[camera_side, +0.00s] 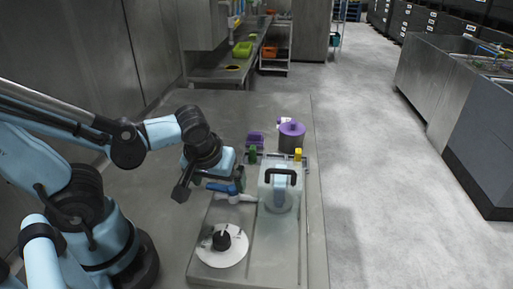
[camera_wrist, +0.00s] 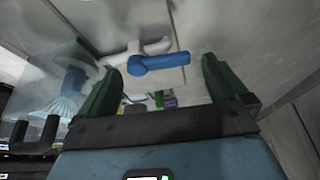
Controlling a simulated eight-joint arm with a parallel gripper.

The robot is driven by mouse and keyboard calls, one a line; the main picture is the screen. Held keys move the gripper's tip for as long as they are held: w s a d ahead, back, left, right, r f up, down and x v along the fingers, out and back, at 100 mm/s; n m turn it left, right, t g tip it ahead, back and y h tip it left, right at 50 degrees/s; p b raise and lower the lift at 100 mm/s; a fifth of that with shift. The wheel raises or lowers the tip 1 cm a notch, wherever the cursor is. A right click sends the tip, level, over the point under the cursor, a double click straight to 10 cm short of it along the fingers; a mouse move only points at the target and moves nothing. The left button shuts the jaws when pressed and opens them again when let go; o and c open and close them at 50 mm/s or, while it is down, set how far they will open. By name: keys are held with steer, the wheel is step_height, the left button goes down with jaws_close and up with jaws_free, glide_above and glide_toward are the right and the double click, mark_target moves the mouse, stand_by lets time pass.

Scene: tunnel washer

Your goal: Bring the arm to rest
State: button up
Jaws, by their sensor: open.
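My gripper (camera_side: 234,180) is over the left part of the worktop tray, beside a white item with a blue handle (camera_side: 222,188). In the wrist view, my gripper (camera_wrist: 160,66) shows its two green fingers wide apart. The blue handle (camera_wrist: 160,63) and its white part (camera_wrist: 140,48) appear beyond and between the fingertips. Nothing is held. I cannot tell how much gap separates the fingers from the handle. My arm is bent and reaches out over the worktop from the left.
A clear container (camera_side: 279,205) with a black handle stands right of my gripper. A white disc with a black knob (camera_side: 221,240) lies in front. A purple-lidded canister (camera_side: 292,129) and purple box (camera_side: 255,139) stand behind. A steel wall (camera_side: 90,55) rises at left.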

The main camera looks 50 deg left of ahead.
steer(key=shift+v, duration=5.35)
steer(key=shift+x, duration=6)
steer(key=m, duration=0.2)
steer(key=m+h, duration=0.1)
steer(key=shift+w+a+m+t, duration=0.25)
steer(key=shift+a+m+t, duration=0.15)
steer(key=shift+w+a+m+h, duration=0.1)
steer(key=shift+w+m+h, duration=0.2)
steer(key=shift+m, duration=0.45)
steer(key=shift+w+a+m+h, duration=0.1)
steer(key=shift+m+h, duration=0.35)
steer(key=shift+m, duration=0.35)
steer(key=shift+w+a+m+h, duration=0.1)
steer(key=shift+w+m+h, duration=0.2)
steer(key=shift+m, duration=0.45)
steer(key=shift+s, duration=0.1)
